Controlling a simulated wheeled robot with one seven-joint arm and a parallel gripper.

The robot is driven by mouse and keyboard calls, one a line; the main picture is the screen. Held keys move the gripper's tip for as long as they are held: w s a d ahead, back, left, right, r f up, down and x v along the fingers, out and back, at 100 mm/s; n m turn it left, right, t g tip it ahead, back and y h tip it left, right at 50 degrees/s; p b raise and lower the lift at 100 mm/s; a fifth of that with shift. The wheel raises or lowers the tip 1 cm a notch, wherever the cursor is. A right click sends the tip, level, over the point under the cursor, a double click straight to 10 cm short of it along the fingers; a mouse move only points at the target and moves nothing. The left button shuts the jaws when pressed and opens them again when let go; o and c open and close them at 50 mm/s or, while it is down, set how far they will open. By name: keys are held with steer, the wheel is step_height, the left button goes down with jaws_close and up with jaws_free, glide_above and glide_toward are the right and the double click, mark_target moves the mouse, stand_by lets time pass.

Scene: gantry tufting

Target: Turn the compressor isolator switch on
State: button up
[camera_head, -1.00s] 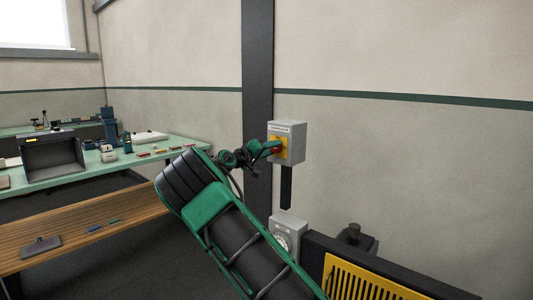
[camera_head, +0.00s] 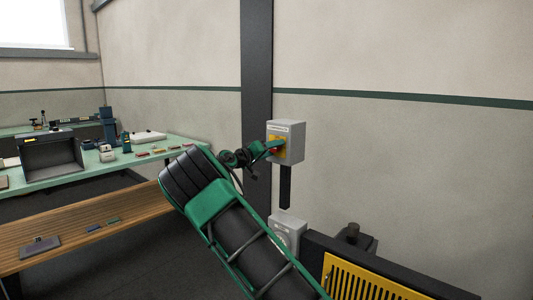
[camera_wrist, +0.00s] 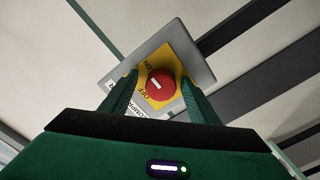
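The isolator switch is a grey box (camera_head: 292,144) on the wall beside a dark post, with a yellow plate (camera_wrist: 157,66) on its face. A round red knob (camera_wrist: 161,84) with a white mark sits on the plate, with ON and OFF lettering at its left in the wrist view. My gripper (camera_wrist: 158,82) is open, its green fingers on either side of the knob, with visible gaps. I cannot tell whether a finger touches it. In the head view my gripper (camera_head: 272,148) covers part of the plate and knob.
A dark conduit (camera_head: 285,187) runs down from the switch towards a second grey box (camera_head: 289,229), partly hidden by my arm. A dark-framed unit with a yellow grille (camera_head: 365,282) stands at lower right. A green-topped workbench (camera_head: 185,146) with small items is at left.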

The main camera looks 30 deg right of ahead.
steer(key=shift+w+a, duration=0.1)
steer(key=shift+a, duration=0.05)
steer(key=v, duration=1)
steer(key=shift+a, duration=0.25)
steer(key=shift+d, duration=0.1)
